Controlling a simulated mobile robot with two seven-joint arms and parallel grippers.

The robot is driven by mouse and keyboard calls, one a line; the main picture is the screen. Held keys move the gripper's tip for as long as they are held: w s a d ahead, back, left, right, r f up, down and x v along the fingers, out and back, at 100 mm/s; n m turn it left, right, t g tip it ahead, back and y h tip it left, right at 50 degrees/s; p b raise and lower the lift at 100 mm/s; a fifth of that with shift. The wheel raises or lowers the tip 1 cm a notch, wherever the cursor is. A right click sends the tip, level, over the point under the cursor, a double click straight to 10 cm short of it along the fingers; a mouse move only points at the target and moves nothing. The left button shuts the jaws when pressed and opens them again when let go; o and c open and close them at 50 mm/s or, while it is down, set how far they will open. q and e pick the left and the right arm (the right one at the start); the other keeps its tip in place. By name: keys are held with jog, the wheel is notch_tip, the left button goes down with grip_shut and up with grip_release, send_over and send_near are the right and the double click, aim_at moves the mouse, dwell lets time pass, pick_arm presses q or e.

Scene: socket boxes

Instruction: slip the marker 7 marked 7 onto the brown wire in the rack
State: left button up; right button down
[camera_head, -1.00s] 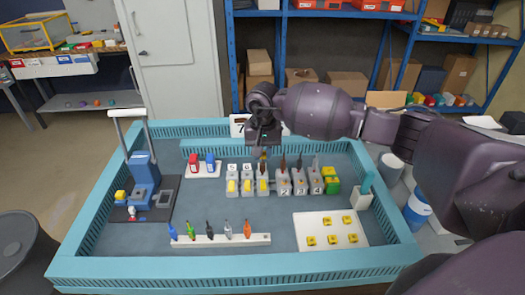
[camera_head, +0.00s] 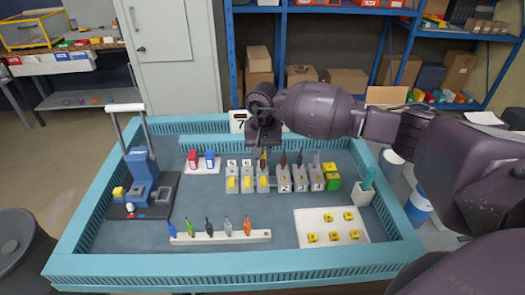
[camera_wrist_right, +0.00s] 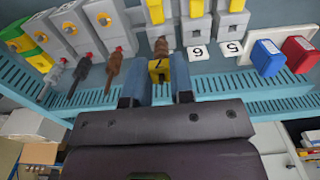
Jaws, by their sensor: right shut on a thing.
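My right gripper (camera_head: 262,146) is over the row of terminal blocks, in front of the tray's back wall. In the right wrist view its blue-grey fingers (camera_wrist_right: 158,85) are shut on the yellow marker 7 (camera_wrist_right: 158,68), with a dark mark on its face. The brown wire (camera_wrist_right: 160,47) rises from the third block, beyond tags 6 and 5, and lines up with the marker. The wire's tip meets or overlaps the marker; I cannot tell whether it is inside. The rack (camera_head: 262,186) is the row of grey blocks. My left gripper is not in view.
Red and blue blocks (camera_head: 202,162) sit on a white plate. A white plate (camera_head: 300,240) holds several yellow markers. A strip of coloured wires (camera_head: 220,238) lies in front. A press-like device (camera_head: 145,180) stands left.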

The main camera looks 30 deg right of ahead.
jog(key=c, duration=0.9)
grip_release()
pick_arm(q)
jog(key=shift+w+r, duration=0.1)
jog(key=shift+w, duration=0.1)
pick_arm(e)
jog(key=o, duration=0.4)
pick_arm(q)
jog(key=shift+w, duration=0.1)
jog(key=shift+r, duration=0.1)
pick_arm(e)
jog(key=shift+r, duration=0.1)
jog(key=shift+r+p, duration=0.75)
jog(key=shift+r, duration=1.5)
jog(key=shift+r+p, duration=0.4)
jog(key=shift+r, duration=1.05)
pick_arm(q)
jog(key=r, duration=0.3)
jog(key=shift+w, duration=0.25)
